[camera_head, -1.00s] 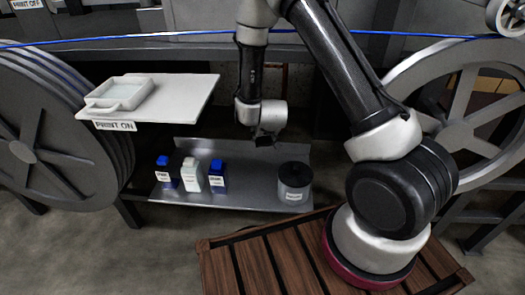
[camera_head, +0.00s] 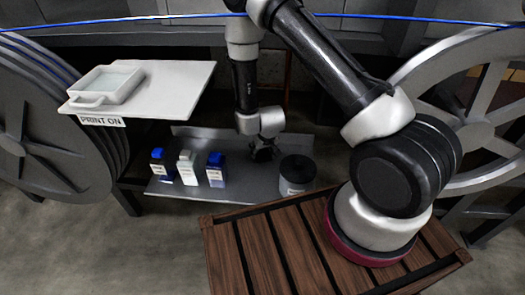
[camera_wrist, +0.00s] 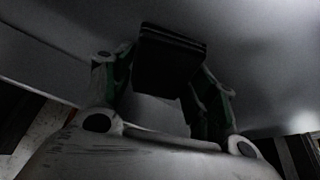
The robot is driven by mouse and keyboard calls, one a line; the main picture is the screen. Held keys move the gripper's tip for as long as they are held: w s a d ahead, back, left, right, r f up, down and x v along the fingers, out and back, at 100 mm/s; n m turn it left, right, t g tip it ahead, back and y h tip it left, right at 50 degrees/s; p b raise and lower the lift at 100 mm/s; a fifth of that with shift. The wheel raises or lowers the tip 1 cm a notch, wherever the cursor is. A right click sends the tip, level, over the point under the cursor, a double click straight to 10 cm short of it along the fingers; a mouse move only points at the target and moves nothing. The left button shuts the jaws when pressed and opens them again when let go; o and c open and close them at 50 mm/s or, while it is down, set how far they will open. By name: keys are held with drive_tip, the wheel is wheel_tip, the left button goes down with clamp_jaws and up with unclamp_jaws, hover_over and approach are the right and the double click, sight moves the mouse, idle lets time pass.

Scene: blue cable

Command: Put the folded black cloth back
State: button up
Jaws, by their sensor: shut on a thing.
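The folded black cloth (camera_wrist: 172,60) is a dark, layered block between the fingers of my gripper (camera_wrist: 165,85) in the wrist view. My gripper is shut on it. In the head view my gripper (camera_head: 262,152) hangs low over the grey metal shelf (camera_head: 245,190), between the blue bottle and the dark round container. The cloth is hard to tell from the dark fingers there. I cannot tell whether the cloth touches the shelf.
A blue bottle (camera_head: 161,165), a white bottle (camera_head: 187,167) and another blue bottle (camera_head: 216,170) stand left of my gripper. A dark round container (camera_head: 297,174) stands close on its right. A white tray (camera_head: 108,85) sits on the upper ledge (camera_head: 170,88). Large reels flank the shelf.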

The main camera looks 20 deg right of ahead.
drive_tip(key=shift+f, duration=0.25)
drive_tip(key=o, duration=0.9)
drive_tip(key=v, duration=1.2)
